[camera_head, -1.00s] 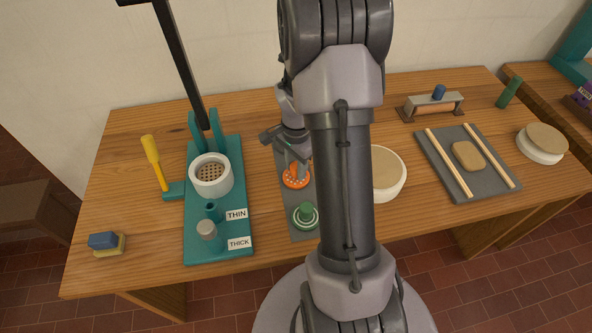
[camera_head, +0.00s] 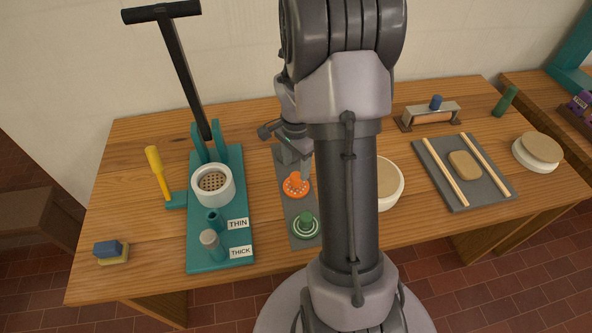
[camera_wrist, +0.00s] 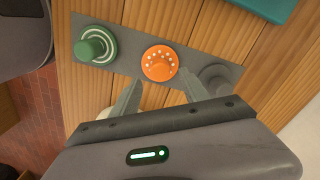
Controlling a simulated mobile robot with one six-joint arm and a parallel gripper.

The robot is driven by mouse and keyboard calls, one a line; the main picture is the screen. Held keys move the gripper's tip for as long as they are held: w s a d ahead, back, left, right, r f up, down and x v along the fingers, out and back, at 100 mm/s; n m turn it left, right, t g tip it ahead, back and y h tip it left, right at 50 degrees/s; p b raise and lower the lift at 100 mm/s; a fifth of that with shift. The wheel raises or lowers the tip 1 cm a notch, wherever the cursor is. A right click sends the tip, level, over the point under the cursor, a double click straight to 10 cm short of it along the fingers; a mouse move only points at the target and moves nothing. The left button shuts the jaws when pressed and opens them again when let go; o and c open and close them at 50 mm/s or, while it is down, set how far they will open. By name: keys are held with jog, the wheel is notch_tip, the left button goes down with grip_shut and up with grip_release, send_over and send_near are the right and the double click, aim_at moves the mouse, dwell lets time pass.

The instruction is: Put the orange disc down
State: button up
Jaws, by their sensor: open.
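The orange disc (camera_head: 296,187), with pale dots around a central knob, lies flat on a grey strip (camera_head: 283,161) on the table. It also shows in the wrist view (camera_wrist: 160,63), near the middle of the strip. My gripper (camera_wrist: 157,88) is open, its two fingers apart just short of the disc, with nothing between them. In the head view my gripper (camera_head: 296,160) is just behind and above the disc, partly hidden by my arm. The green disc (camera_head: 305,225) with white rings sits on the same strip, nearer the front edge.
A teal press (camera_head: 240,190) with a white perforated cup (camera_head: 213,184) and a long black lever stands left of the strip. A white pot (camera_head: 391,184) is to the right, partly behind my arm. A grey board (camera_head: 437,180) with two sticks lies further right.

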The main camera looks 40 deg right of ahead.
aim_at(296, 176)
jog(key=a+r+n+t+p, duration=0.1)
jog(key=a+r+n, duration=0.1)
jog(key=a+r, duration=0.45)
jog(key=a+r+n+t+p, duration=0.1)
jog(key=a+r+n, duration=0.15)
jog(key=r, duration=0.65)
jog(key=s+a+r+n+t, duration=0.1)
jog(key=s+a+r+n, duration=0.2)
jog(key=a, duration=0.3)
jog(key=s+a+r+n+t+y, duration=0.1)
jog(key=s+a+r+n, duration=0.2)
jog(key=s+a, duration=0.2)
jog(key=s+a+r+n+t+y, duration=0.1)
jog(key=s+a+r+n, duration=0.1)
jog(key=a, duration=0.5)
jog(key=shift+s+r+n+t, duration=0.4)
jog(key=shift+s+n, duration=0.35)
jog(key=shift+s, duration=0.5)
jog(key=shift+a, duration=0.1)
